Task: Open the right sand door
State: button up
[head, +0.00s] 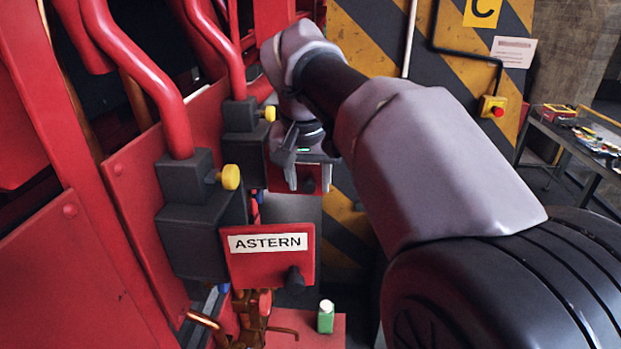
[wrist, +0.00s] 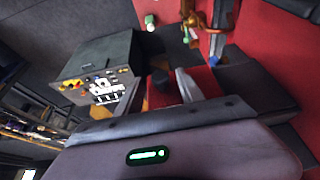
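Two red doors with black knobs show in the head view, on dark boxes along the red machine. The nearer door (head: 258,268) carries an "ASTERN" label and has a knob (head: 295,279) at its lower right. The farther door (head: 281,179) is partly hidden by my gripper, and its label cannot be seen. Which one is the right sand door, I cannot tell. My gripper (head: 308,176) is in front of the farther door with its fingers apart. The black knob (head: 309,186) shows between them; contact cannot be told. In the wrist view a red panel (wrist: 202,80) lies beyond a grey finger.
Red pipes (head: 140,75) run down into the dark boxes, which carry yellow knobs (head: 231,177). A green bottle (head: 326,317) stands on a red ledge below. A striped wall with a red stop button (head: 497,111) and a cluttered bench (head: 575,140) are at the right.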

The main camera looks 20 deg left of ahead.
jog(key=p+v, duration=0.5)
jog(key=v, duration=1.2)
jog(key=shift+r, duration=0.2)
